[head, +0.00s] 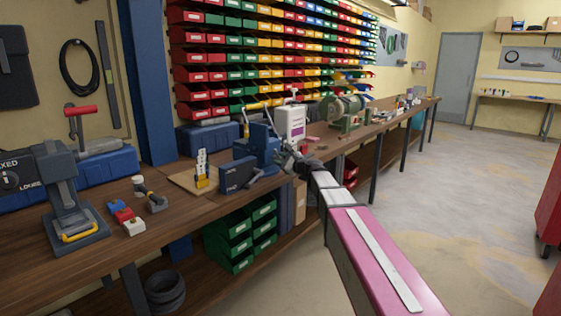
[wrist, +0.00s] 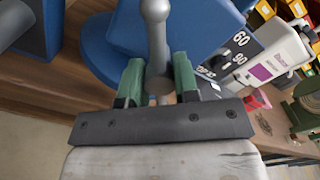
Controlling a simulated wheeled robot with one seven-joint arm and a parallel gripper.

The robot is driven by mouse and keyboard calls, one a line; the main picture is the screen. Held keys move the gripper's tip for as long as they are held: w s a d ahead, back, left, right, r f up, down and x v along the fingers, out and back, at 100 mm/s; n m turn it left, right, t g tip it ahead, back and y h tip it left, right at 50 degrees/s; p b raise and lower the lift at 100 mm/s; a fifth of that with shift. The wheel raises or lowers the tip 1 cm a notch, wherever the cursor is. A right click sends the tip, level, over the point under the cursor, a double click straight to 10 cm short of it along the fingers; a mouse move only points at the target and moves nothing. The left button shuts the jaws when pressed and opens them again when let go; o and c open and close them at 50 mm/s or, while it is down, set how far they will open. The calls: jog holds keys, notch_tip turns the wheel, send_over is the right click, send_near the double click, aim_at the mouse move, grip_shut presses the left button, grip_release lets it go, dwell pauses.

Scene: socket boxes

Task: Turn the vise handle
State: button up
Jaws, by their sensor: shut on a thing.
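The blue vise (head: 262,146) stands on the wooden bench in the middle of the head view. Its blue body (wrist: 100,45) fills the upper part of the wrist view. The vise handle (wrist: 156,38) is a grey metal bar with a rounded knob at its end, pointing up in the wrist view. My gripper (wrist: 158,78) has green finger pads on either side of the bar and is shut on it. In the head view my gripper (head: 287,158) is at the vise's front right side, and the handle is hard to make out there.
A dark blue box (head: 238,175) stands just left of the vise. A white unit with a purple label (head: 290,122) and a green bench grinder (head: 343,113) stand behind and right. Green bins (head: 240,235) sit under the bench. The floor (head: 440,200) at right is clear.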

jog(key=m, duration=0.7)
jog(key=shift+s+f, duration=0.1)
jog(key=shift+s, duration=0.05)
jog(key=m, duration=0.4)
jog(key=shift+m, duration=1.5)
jog(key=shift+m, duration=0.5)
jog(key=o, duration=0.9)
jog(key=shift+d, duration=0.1)
jog(key=v, duration=1)
jog(key=shift+s+d, duration=0.25)
jog(key=shift+s, duration=0.05)
